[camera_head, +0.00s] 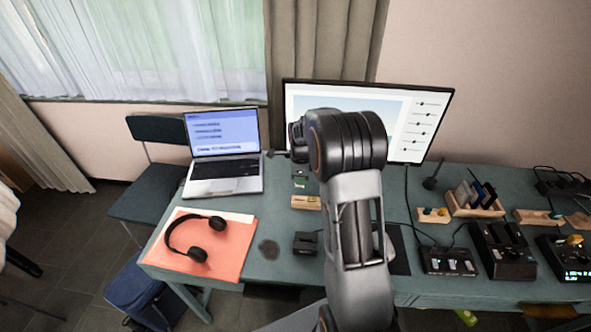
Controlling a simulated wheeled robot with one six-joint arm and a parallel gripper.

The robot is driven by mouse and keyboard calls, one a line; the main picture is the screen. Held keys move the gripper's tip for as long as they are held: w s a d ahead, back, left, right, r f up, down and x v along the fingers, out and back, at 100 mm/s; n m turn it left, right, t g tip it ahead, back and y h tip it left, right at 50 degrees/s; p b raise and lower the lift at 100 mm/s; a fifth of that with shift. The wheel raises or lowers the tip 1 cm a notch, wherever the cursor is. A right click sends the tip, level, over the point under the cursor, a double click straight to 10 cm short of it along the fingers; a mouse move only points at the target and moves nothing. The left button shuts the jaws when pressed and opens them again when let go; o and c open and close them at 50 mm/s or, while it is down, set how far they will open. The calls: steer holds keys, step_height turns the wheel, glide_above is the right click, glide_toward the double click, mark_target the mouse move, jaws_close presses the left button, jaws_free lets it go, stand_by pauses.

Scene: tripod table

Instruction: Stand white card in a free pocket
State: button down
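A wooden rack (470,211) stands on the right part of the table, with several upright cards in it. One is greyish (461,194) and others are dark blue (485,190). I cannot tell which pockets are free. A small pale card with green on it (300,181) shows upright just above a small wooden block (305,202), left of my arm. I cannot tell whether it is the white card, or whether it stands in the block or is held. My gripper (277,154) points left near the laptop's right edge, mostly hidden behind my wrist; its fingers are too small to read.
A laptop (222,170), orange folder (240,235) with headphones (196,240), and large monitor (430,115) stand on the table (285,268). Black devices (502,250) and a switch box (447,261) crowd the right front.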

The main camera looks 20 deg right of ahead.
steer(key=shift+w, duration=0.2)
steer(key=shift+d, duration=0.1)
steer(key=shift+f, duration=0.15)
steer(key=shift+f+b, duration=1.95)
steer(key=shift+f, duration=0.8)
steer(key=shift+f+b, duration=0.9)
steer(key=shift+f, duration=0.55)
steer(key=c, duration=1.3)
jaws_free()
steer(key=shift+r, duration=0.1)
